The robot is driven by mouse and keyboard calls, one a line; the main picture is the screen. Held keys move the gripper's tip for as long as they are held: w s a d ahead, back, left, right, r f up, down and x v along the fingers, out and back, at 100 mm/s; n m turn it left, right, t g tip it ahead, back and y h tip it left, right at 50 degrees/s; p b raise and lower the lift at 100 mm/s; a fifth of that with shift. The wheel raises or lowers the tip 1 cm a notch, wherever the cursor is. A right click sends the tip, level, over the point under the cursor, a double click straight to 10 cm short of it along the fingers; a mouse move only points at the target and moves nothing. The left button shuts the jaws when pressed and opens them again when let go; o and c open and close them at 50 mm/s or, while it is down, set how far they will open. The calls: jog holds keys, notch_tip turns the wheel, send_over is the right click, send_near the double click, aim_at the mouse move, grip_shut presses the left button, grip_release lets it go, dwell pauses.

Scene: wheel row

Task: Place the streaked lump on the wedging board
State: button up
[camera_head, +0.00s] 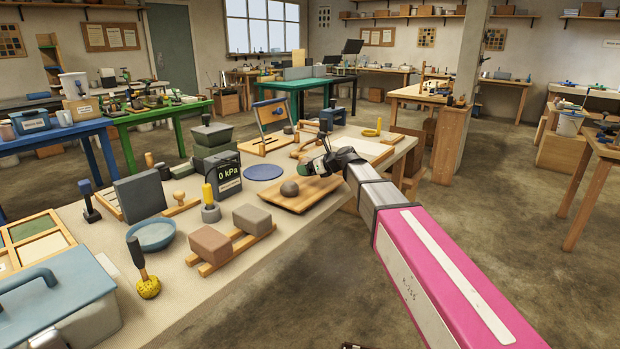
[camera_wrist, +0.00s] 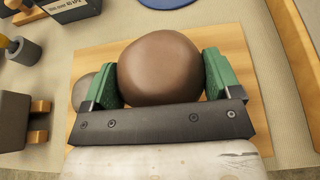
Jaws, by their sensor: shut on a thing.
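My gripper (camera_wrist: 160,78) is shut on a smooth brown lump (camera_wrist: 158,68), with a green finger pad pressed against each side. No streaks are clear on the side I see. The lump looks lifted above a wooden board (camera_wrist: 190,50), which also shows in the head view (camera_head: 312,198). A grey lump (camera_head: 289,188) rests on that board; in the wrist view (camera_wrist: 82,92) my left finger partly hides it. In the head view my gripper (camera_head: 318,165) is over the board's back right part, and the held lump is hard to make out. A pale, wood-edged board (camera_head: 368,150) lies behind my arm; I cannot tell which is the wedging board.
A blue disc (camera_head: 263,172) lies behind. A wire-framed stand (camera_head: 270,117) stands further back.

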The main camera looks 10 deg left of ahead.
aim_at(310, 183)
jog(key=shift+w+f, duration=0.3)
jog(key=shift+f, duration=1.85)
